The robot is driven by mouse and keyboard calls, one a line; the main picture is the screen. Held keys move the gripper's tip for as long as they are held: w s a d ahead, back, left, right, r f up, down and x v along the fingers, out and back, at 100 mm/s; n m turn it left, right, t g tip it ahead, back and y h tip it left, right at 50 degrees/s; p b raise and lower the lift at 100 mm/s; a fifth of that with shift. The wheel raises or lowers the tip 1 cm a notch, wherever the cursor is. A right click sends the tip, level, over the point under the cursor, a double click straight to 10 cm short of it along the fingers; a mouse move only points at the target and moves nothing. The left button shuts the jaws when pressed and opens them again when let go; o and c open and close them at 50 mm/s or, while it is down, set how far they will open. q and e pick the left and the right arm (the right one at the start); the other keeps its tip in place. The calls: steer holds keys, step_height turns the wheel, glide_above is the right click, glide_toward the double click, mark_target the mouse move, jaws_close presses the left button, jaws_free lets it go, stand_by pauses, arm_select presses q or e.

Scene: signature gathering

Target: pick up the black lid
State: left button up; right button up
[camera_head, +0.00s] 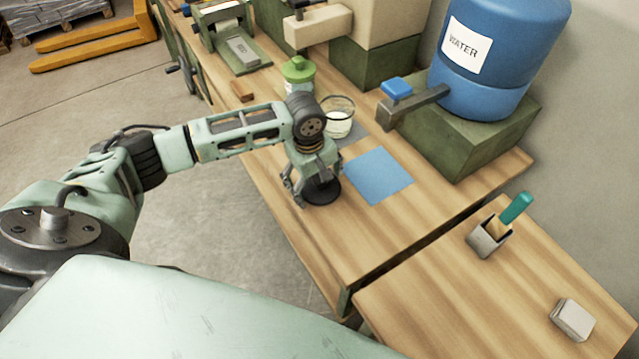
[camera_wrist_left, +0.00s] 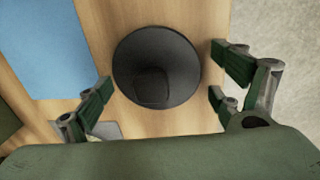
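The black lid (camera_head: 323,191) lies on the wooden workbench near its front edge, left of a blue square sheet. In the left wrist view the round black lid (camera_wrist_left: 156,67), with a knob at its middle, lies between my spread fingers. My left gripper (camera_head: 310,190) is directly over the lid, pointing down; it partly hides it in the head view. In the left wrist view the left gripper (camera_wrist_left: 160,90) is open, its fingers on either side of the lid with gaps visible. Whether it touches the lid cannot be told. My right gripper is not in view.
The blue sheet (camera_head: 379,175) lies right of the lid. A glass jar (camera_head: 338,118) and a green-topped bottle (camera_head: 299,75) stand behind. A blue water barrel (camera_head: 500,60) with a tap is at the back right. A metal cup (camera_head: 488,239) and a grey block (camera_head: 573,319) stand on the nearer table.

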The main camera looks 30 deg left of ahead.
arm_select(q)
steer(key=c, duration=0.4)
steer(key=shift+c, duration=0.8)
steer(key=c, duration=0.5)
steer(key=shift+c, duration=0.4)
steer(key=shift+r, duration=0.2)
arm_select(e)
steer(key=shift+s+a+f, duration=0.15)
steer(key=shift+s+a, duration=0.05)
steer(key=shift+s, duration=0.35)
